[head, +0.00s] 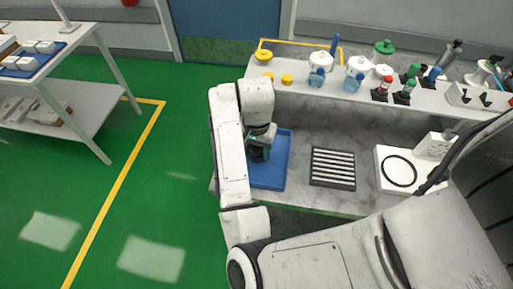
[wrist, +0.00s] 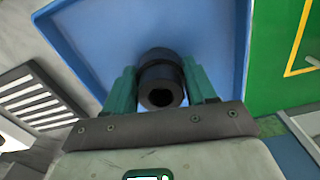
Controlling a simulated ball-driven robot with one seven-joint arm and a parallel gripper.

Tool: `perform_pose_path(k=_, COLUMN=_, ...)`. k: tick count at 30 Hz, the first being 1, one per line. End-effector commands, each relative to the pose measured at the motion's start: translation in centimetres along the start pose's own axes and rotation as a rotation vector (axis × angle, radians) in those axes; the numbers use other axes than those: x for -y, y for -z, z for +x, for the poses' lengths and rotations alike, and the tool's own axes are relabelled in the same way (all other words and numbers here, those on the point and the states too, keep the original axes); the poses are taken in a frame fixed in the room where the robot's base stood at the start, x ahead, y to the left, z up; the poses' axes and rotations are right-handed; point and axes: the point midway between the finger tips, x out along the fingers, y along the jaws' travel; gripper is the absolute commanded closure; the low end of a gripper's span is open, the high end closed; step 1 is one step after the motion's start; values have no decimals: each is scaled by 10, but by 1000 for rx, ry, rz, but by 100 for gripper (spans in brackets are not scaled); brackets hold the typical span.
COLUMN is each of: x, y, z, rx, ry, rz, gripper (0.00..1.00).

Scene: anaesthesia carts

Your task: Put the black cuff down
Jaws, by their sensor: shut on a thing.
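The black cuff (wrist: 161,77) is a short dark ring with a hole through its middle. My gripper (wrist: 162,88) is shut on it, with one green finger on each side. In the wrist view the cuff is over the blue tray (wrist: 215,25); I cannot tell whether it touches the tray floor. In the head view my gripper (head: 259,150) is at the left part of the blue tray (head: 280,172), and the cuff is mostly hidden by my arm.
A black slotted rack (head: 333,168) lies right of the tray. Further right is a white block with a black ring (head: 399,171). A raised shelf (head: 300,88) behind holds several jars and coloured fittings. A white table (head: 60,60) stands at the left, with green floor between.

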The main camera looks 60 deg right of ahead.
Motion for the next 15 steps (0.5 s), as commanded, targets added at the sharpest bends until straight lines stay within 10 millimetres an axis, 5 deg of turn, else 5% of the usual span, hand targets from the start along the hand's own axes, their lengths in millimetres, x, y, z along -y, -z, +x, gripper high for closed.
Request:
perform_pose_path(k=10, x=0, y=0, z=5, rx=0, ry=0, rz=0, gripper=75)
perform_pose_path(k=11, x=0, y=0, z=4, rx=0, ry=1, rz=0, gripper=43)
perform_pose_path(k=15, x=0, y=0, z=3, rx=0, ry=1, rz=0, gripper=29)
